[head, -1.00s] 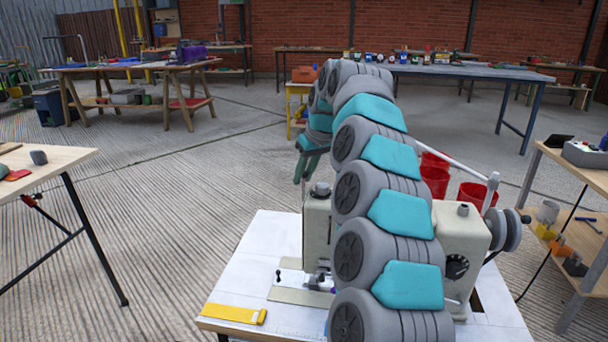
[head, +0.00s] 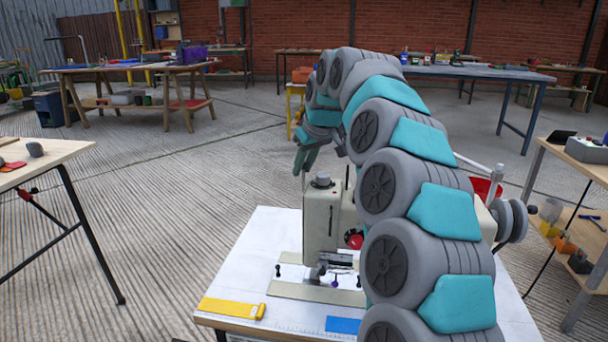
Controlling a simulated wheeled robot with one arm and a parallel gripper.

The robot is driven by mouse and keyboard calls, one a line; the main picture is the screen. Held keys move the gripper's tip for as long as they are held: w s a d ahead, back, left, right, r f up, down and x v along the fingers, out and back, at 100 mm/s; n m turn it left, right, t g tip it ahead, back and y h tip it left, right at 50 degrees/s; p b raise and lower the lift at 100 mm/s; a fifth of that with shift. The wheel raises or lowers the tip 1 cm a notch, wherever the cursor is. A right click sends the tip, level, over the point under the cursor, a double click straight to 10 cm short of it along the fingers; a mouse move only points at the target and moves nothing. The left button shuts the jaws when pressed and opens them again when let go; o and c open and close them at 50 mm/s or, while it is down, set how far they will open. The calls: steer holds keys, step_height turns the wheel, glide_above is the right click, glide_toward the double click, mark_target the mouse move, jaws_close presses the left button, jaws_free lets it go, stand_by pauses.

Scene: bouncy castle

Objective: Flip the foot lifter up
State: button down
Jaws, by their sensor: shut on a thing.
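The cream sewing machine (head: 322,218) stands on a white-topped table. Its needle area (head: 334,262) is above a pale metal plate, with a small purple part (head: 336,281) there. I cannot clearly make out the foot lifter in this view. My grey and teal arm arches over the machine and hides much of its right part. My gripper (head: 303,160) has green fingers pointing down, just above and apparently behind the machine's head. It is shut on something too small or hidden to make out.
A yellow strip (head: 232,308) and a blue pad (head: 342,325) lie on the white table (head: 265,235) near its front edge. A wooden table (head: 45,155) is at left, a shelf bench (head: 572,180) at right. Open floor lies left of the machine.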

steer(key=b, duration=0.1)
steer(key=s+t+b, duration=0.1)
steer(key=shift+s+f+t+b, duration=0.15)
steer(key=shift+f+t+b, duration=0.1)
steer(key=shift+t+b, duration=0.1)
steer(key=shift+s+f+t+b, duration=0.1)
steer(key=shift+s+t+b, duration=0.15)
steer(key=shift+b, duration=0.15)
steer(key=shift+s+a+n+t+h+b, duration=0.2)
steer(key=shift+s+t+b, duration=0.25)
steer(key=shift+t+b, duration=0.35)
steer(key=shift+s+a+n+t+h+b, duration=0.1)
steer(key=shift+s+n+t+b, duration=0.3)
steer(key=shift+t+b, duration=0.4)
steer(key=c, duration=0.7)
jaws_free()
steer(key=shift+s, duration=0.1)
